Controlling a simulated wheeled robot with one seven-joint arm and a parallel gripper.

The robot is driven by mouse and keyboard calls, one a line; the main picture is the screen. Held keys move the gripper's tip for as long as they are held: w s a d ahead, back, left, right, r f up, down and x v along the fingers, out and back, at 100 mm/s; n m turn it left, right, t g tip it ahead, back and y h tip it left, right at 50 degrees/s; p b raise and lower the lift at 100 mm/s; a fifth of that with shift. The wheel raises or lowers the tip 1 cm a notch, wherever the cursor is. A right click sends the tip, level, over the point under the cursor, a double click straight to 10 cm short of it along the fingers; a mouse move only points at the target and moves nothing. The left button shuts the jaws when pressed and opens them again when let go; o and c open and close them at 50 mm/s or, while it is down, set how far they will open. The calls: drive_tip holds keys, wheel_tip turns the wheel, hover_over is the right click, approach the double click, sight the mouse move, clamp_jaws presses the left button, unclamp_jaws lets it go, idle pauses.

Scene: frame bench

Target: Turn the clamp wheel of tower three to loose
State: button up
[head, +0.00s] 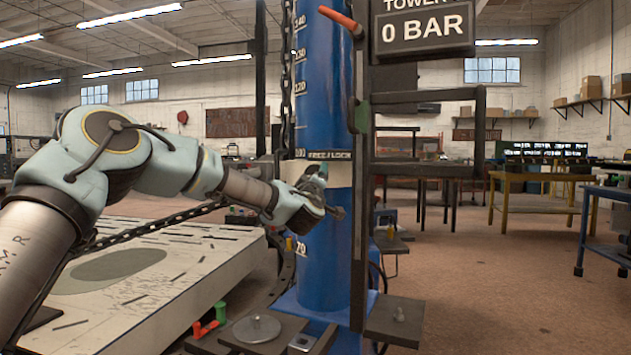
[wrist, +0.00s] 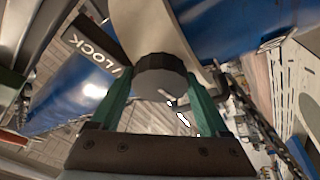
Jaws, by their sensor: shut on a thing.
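The blue tower column (head: 322,110) stands upright with a height scale and a FREE / LOCK label (head: 322,155). My gripper (head: 322,190) is at the column's pale band, just below that label. In the wrist view, a dark round clamp wheel (wrist: 160,72) sits between the green fingers of my gripper (wrist: 158,92), which are shut on it. Part of the word LOCK shows on a dark plate (wrist: 97,52) beside the wheel. In the head view my gripper largely hides the wheel. The sign (head: 423,28) reads TOWER and 0 BAR; its number is cut off.
A dark upright frame (head: 480,130) stands to the right. A pale slotted bed (head: 170,275) lies left, with a chain above it. Small side plates (head: 395,318) stick out low. Open floor lies right.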

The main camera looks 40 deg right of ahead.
drive_tip(key=n+y, duration=0.1)
drive_tip(key=n, duration=0.1)
drive_tip(key=n+y, duration=0.1)
drive_tip(key=n, duration=0.1)
drive_tip(key=n+p, duration=0.1)
drive_tip(key=n, duration=0.2)
drive_tip(key=shift+r+y, duration=0.3)
drive_tip(key=shift+y, duration=0.1)
drive_tip(key=n, duration=0.2)
drive_tip(key=shift+r+n+g+y+p, duration=0.1)
drive_tip(key=shift+n+g+y+p, duration=0.2)
drive_tip(key=shift+g+y+p, duration=0.1)
drive_tip(key=shift+n+g+y+p, duration=0.3)
drive_tip(key=shift+n+g+p, duration=0.25)
drive_tip(key=shift+n, duration=0.85)
drive_tip(key=o, duration=1.2)
drive_tip(key=shift+o, duration=0.2)
drive_tip(key=shift+s+a, duration=0.1)
drive_tip(key=shift+s, duration=0.05)
